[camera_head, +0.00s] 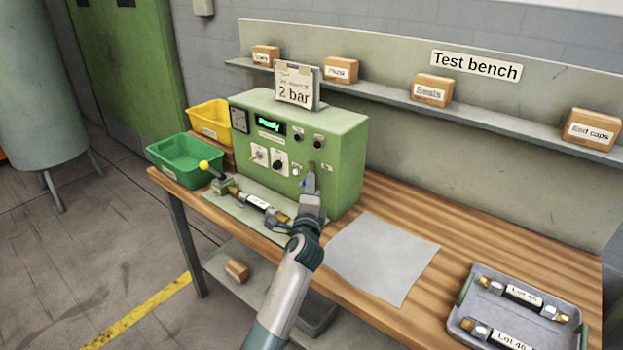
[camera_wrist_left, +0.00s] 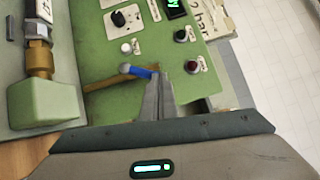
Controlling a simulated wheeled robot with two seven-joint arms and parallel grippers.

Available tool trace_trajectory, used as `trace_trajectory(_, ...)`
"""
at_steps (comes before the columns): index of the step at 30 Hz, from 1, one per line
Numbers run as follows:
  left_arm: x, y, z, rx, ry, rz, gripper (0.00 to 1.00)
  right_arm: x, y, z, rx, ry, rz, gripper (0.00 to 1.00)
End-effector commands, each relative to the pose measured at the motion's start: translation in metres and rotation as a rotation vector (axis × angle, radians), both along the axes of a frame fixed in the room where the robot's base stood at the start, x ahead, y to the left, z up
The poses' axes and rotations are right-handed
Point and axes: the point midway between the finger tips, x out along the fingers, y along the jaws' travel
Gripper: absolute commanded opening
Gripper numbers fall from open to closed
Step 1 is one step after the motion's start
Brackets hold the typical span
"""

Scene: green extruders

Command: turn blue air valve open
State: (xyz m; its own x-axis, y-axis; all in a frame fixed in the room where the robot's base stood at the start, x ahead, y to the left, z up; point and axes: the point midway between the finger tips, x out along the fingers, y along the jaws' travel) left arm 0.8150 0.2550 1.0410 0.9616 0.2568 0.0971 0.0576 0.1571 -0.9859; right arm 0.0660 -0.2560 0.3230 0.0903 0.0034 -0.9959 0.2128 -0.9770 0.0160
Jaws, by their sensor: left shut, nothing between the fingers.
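The blue air valve handle (camera_wrist_left: 143,73) shows in the left wrist view, low on the front of the green test panel (camera_head: 343,165). It runs from a pale round end to the fingers, beside a brass pipe (camera_wrist_left: 100,85). My left gripper (camera_wrist_left: 161,77) is shut and empty, its fingertips right at the free end of the blue handle. I cannot tell whether they touch it. In the head view a bit of the blue handle (camera_head: 303,183) shows just left of my left gripper (camera_head: 311,172); the rest is hidden. My right gripper is not in view.
A labelled extruder part (camera_head: 256,201) lies in a fixture before the panel. A yellow-knobbed lever (camera_head: 204,165) and green bin (camera_head: 184,160) stand left. A grey sheet (camera_head: 385,255) lies on the bench, and a tray (camera_head: 463,310) with two parts sits right.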

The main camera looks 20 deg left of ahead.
Motion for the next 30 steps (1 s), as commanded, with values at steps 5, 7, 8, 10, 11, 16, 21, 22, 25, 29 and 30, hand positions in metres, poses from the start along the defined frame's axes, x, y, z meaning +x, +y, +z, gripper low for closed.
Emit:
trace_trajectory(5, 0.002, 0.005, 0.011, -0.085, 0.033, 0.001, 0.0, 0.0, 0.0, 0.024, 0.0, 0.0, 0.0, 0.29)
trace_trajectory(7, 0.003, 0.008, 0.014, -0.126, 0.047, 0.001, 0.0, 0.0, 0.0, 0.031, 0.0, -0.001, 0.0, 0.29)
trace_trajectory(8, 0.003, 0.009, 0.013, -0.124, 0.048, 0.001, 0.0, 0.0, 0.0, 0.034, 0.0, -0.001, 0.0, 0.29)
trace_trajectory(10, 0.004, 0.012, 0.016, -0.121, 0.045, 0.001, 0.0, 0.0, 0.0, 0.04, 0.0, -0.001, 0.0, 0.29)
trace_trajectory(11, 0.005, 0.014, 0.017, -0.12, 0.046, 0.001, 0.0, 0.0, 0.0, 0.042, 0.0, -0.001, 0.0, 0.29)
trace_trajectory(16, 0.008, 0.022, 0.019, -0.12, 0.044, 0.001, 0.0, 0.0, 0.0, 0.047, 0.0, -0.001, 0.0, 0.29)
trace_trajectory(21, 0.01, 0.027, 0.022, -0.119, 0.042, 0.0, 0.0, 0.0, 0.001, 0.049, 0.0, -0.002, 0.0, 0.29)
trace_trajectory(22, 0.011, 0.028, 0.022, -0.119, 0.042, 0.0, 0.0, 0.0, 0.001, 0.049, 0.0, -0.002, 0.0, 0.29)
trace_trajectory(25, 0.011, 0.03, 0.022, -0.119, 0.042, 0.0, 0.0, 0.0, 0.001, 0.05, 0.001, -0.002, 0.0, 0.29)
trace_trajectory(29, 0.012, 0.032, 0.022, -0.12, 0.043, 0.0, 0.0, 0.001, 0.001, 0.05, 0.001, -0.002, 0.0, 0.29)
trace_trajectory(30, 0.012, 0.032, 0.022, -0.12, 0.043, 0.0, 0.0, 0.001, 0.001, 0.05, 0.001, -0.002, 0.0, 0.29)
